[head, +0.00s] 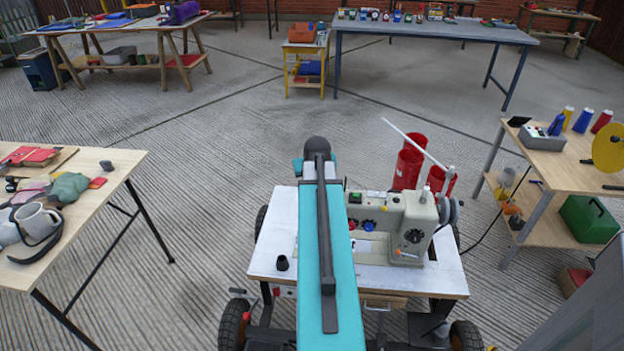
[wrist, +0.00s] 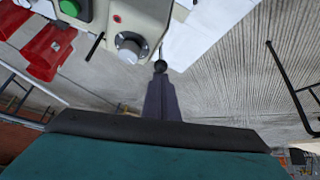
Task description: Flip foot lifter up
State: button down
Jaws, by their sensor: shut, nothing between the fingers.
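The sewing machine (head: 410,215) is a pale grey unit on the white top of a wheeled cart. My gripper (wrist: 160,70) is shut and empty, pointing up the wrist view just below and right of the dial. A small dark round end shows at its tip; I cannot tell whether they touch. In the head view my teal arm hides the gripper and the machine's left end.
The white cart top (head: 285,240) has bare room left of my arm, with a small dark cup (head: 282,263) on it. Red containers (head: 408,165) stand behind the machine. A thin white rod (head: 415,142) rises above it. Tables stand at left and right, with open floor between.

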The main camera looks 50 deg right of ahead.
jog(key=shift+s+a+f, duration=0.1)
jog(key=shift+s+f, duration=0.15)
jog(key=w+d+r, duration=0.2)
jog(key=w+d, duration=0.1)
jog(key=a+v, duration=0.1)
jog(key=v, duration=0.9)
jog(key=shift+f, duration=0.35)
dwell(0.4)
